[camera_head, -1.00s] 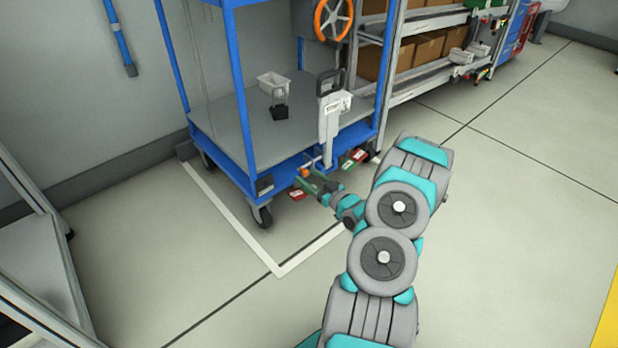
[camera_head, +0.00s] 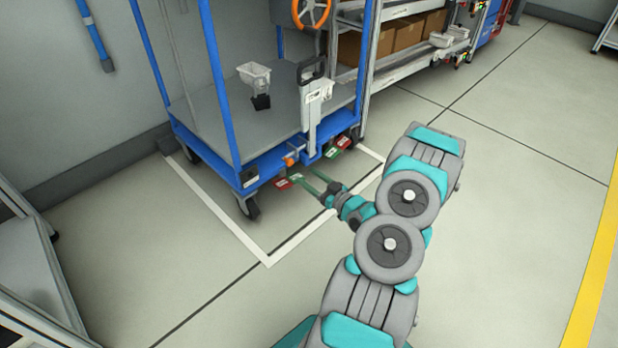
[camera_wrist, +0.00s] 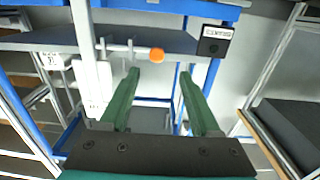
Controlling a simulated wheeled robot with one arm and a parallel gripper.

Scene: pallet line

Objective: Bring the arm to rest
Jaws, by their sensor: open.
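My gripper (camera_head: 310,182) is at the end of my grey and teal arm, which reaches forward low over the floor in the head view. It is near the front lower edge of a blue cart (camera_head: 199,145). In the wrist view my gripper (camera_wrist: 157,82) shows two green fingers spread apart with nothing between them. An orange-tipped lever (camera_wrist: 156,54) on the cart appears beyond the fingers. It also shows in the head view (camera_head: 289,161). I cannot tell the exact gap between the fingers and the cart.
Red and green pedals (camera_head: 343,143) stick out under the cart. A white bin (camera_head: 254,75) stands on the cart's deck. A shelf with brown boxes (camera_head: 408,33) is behind it. A grey frame (camera_head: 35,262) stands at the left. The floor (camera_head: 510,190) at the right is clear.

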